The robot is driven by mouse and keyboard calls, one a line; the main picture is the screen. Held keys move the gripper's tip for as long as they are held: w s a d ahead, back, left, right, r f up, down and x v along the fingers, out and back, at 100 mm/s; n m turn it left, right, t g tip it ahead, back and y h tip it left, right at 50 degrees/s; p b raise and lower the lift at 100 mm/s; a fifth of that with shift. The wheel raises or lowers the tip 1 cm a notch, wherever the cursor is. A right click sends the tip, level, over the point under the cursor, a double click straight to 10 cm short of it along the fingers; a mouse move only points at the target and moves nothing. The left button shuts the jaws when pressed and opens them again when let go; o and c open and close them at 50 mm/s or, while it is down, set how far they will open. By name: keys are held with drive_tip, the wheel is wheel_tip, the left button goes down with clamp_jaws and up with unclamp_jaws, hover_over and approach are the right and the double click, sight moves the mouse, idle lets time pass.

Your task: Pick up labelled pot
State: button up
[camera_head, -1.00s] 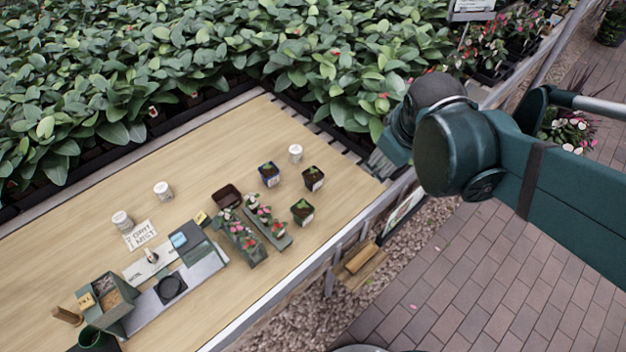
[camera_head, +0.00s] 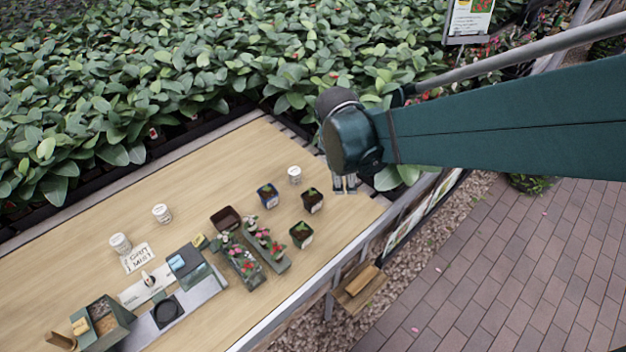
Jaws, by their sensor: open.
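Three small square pots with seedlings stand near the right end of the wooden table. One is a blue pot (camera_head: 268,199), one is a dark pot (camera_head: 313,205) to its right, and one is a dark pot (camera_head: 301,239) nearer the table's front edge. Pale patches like labels show on their sides, too small to read, so I cannot tell which one is the labelled pot. My gripper (camera_head: 344,189) is open and points down over the table's right end, right of the pots and apart from them. Nothing shows between its fingers.
White cups (camera_head: 295,175) (camera_head: 161,213) (camera_head: 120,243) stand along the table. An empty brown tray (camera_head: 225,219) and flower planters (camera_head: 238,262) lie left of the pots. A grey tool station (camera_head: 187,268) and a sign (camera_head: 138,257) are further left. Dense plants (camera_head: 200,70) border the back.

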sight(311, 197)
drive_tip(key=w+a+f+n, duration=0.1)
drive_tip(key=a+f+n, duration=0.1)
drive_tip(key=a+f, duration=0.1)
drive_tip(key=w+a+f+n+h, duration=0.1)
drive_tip(key=w+a+f+n, duration=0.1)
drive_tip(key=a+f+n, duration=0.1)
drive_tip(key=w+a+f+n, duration=0.1)
drive_tip(key=a+f+n, duration=0.2)
drive_tip(key=a+f, duration=0.2)
drive_tip(key=shift+w+f+g+h, duration=0.2)
drive_tip(key=shift+f+g+h, duration=0.1)
drive_tip(key=shift+f+g, duration=0.1)
drive_tip(key=shift+a+f+n, duration=0.3)
drive_tip(key=shift+f+n, duration=0.1)
drive_tip(key=shift+f, duration=0.05)
drive_tip(key=shift+x, duration=1.3)
drive_tip(key=shift+f+b, duration=0.15)
drive_tip(key=shift+b, duration=0.15)
drive_tip(key=shift+b+x, duration=0.65)
drive_tip(key=shift+x, duration=1.85)
drive_tip(key=shift+w, duration=0.15)
drive_tip(key=shift+c, duration=0.5)
drive_tip(key=c, duration=0.9)
